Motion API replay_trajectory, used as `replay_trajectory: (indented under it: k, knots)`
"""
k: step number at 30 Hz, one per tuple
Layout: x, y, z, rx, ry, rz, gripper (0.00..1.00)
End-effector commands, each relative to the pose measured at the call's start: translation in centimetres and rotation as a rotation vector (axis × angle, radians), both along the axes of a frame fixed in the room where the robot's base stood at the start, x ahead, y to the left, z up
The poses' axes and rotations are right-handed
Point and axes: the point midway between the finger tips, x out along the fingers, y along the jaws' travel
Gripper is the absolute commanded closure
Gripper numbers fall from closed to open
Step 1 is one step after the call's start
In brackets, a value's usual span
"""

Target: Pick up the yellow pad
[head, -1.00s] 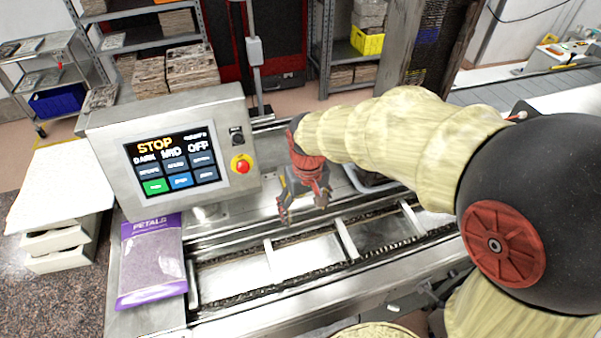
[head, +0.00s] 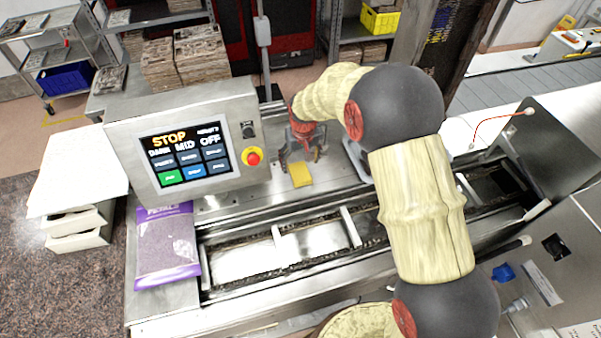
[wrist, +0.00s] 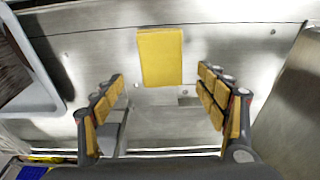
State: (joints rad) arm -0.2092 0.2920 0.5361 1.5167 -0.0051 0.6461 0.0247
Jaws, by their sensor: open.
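The yellow pad (head: 300,174) lies flat on the steel surface behind the conveyor channel, to the right of the control panel. It also shows in the wrist view (wrist: 160,57), near the top and roughly centred between the fingers. My gripper (head: 300,158) is just behind and above the pad in the head view. In the wrist view my gripper (wrist: 163,100) has its two fingers spread wide with nothing between them, and the pad lies beyond the fingertips. The pad is not touched as far as I can see.
A control panel (head: 190,150) with a red button stands left of the pad. A purple petals bag (head: 167,245) lies at the left end of the line. The conveyor channel (head: 310,250) runs in front. A grey tray (wrist: 30,75) is at the wrist view's left.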

Motion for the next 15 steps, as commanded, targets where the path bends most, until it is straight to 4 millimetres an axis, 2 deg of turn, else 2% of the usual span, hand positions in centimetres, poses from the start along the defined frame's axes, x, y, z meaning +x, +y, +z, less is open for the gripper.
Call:
replay_trajectory:
  k: [5,9,15]
  knots:
    - [-0.6,0.0,-2.5,-0.001,0.005,0.000,0.27]
    - [-0.2,0.1,-4.1,0.000,0.001,0.000,0.27]
    - [-0.1,0.1,-4.6,0.000,0.000,0.000,0.27]
